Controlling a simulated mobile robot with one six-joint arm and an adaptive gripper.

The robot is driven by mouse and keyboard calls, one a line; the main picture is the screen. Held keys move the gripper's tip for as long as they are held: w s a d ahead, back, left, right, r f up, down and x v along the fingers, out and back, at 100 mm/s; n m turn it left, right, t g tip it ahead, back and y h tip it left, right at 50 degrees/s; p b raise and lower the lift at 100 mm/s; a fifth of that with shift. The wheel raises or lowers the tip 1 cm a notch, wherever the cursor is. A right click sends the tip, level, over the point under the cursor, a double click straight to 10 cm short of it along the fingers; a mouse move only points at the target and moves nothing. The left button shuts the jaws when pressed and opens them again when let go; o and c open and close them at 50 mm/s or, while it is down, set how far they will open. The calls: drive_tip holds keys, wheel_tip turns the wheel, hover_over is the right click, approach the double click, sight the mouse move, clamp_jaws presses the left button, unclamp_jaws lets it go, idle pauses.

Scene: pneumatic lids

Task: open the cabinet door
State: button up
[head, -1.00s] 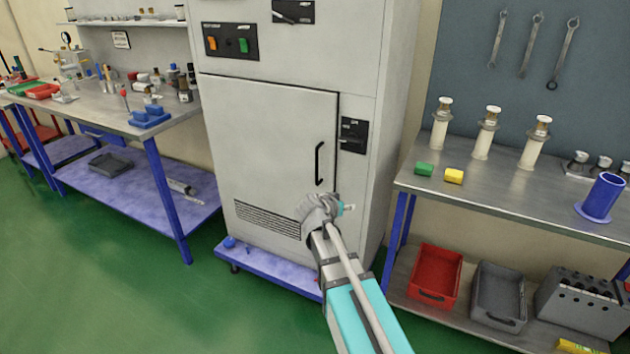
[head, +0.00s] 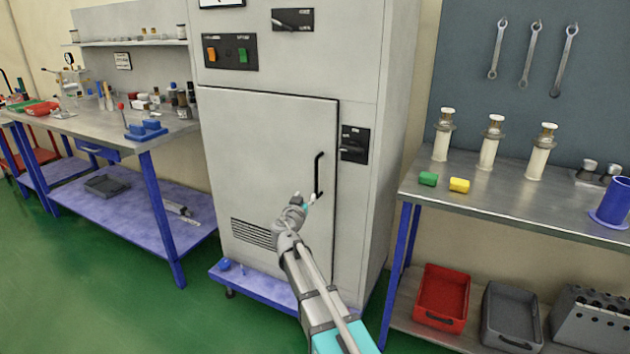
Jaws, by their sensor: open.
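The grey cabinet door (head: 266,155) is closed in the middle of the head view. Its black vertical bar handle (head: 318,174) is on the door's right side. My gripper (head: 306,200) is open, just left of and below the handle's lower end in the picture. Whether it touches the handle or stands in front of it I cannot tell. The fingers are small and partly hidden by my wrist.
A black rotary switch (head: 354,144) sits on the frame right of the door. The cabinet stands on a low blue base (head: 262,289). A workbench (head: 470,200) stands close on the right, another bench (head: 120,124) on the left. Green floor is open in front.

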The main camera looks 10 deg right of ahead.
sight(316, 179)
drive_tip(key=shift+w, duration=0.1)
drive_tip(key=x, duration=1.3)
drive_tip(key=shift+w+d, duration=0.15)
drive_tip(key=shift+w, duration=0.1)
drive_tip(key=shift+c, duration=0.3)
clamp_jaws()
